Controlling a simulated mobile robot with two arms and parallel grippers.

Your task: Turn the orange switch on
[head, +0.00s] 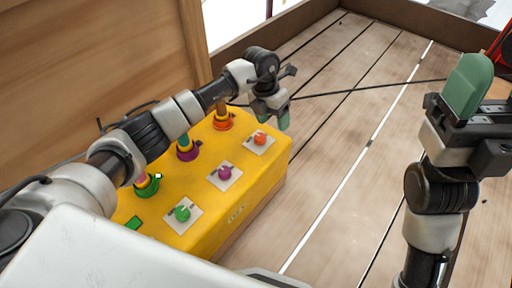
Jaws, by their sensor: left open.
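A yellow box (250,190) stands at the lower left. On its top, an orange knob (260,138) sits on a white plate at the far right end. Behind it is an upright piece with an orange collar (223,122), partly hidden by my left arm. My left gripper (277,115) is open and points down, just above and beyond the orange knob in the picture; I cannot tell whether it touches anything. My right gripper (470,95) is at the right edge, away from the box, with a green finger pad showing; its opening is unclear.
A purple knob (224,173) and a green knob (182,213) sit on white plates nearer me. Purple-collared (187,152) and green-collared (147,186) pieces stand behind them. A wooden wall (90,70) rises at left. The plank floor (345,150) right of the box is clear except for a thin cable.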

